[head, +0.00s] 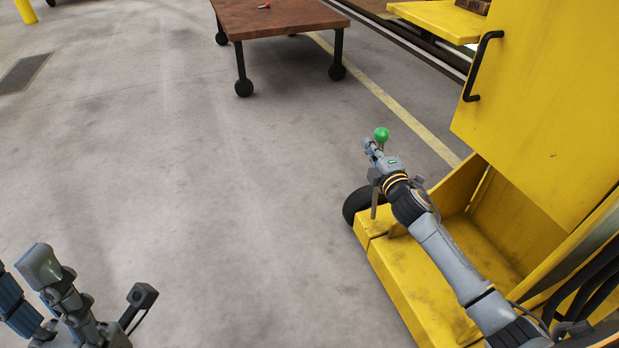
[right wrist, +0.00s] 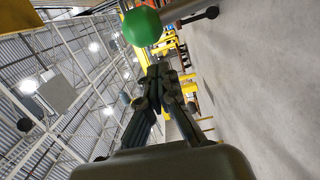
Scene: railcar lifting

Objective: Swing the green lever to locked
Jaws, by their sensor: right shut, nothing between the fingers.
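The green lever's round knob (head: 381,134) stands above the front corner of the yellow machine at the right of the head view. Its thin shaft runs down toward the yellow base, partly hidden behind my gripper. My right gripper (head: 369,146) is shut and empty beside the knob. In the right wrist view, the green knob (right wrist: 142,27) is just beyond the shut fingertips (right wrist: 160,72); I cannot tell whether they touch the lever.
The yellow machine (head: 545,95) has a black handle (head: 480,65) on its panel and a dark wheel (head: 358,203) near the lever. A wheeled brown table (head: 285,20) with a small red item (head: 264,5) stands at the back. The grey floor between is clear.

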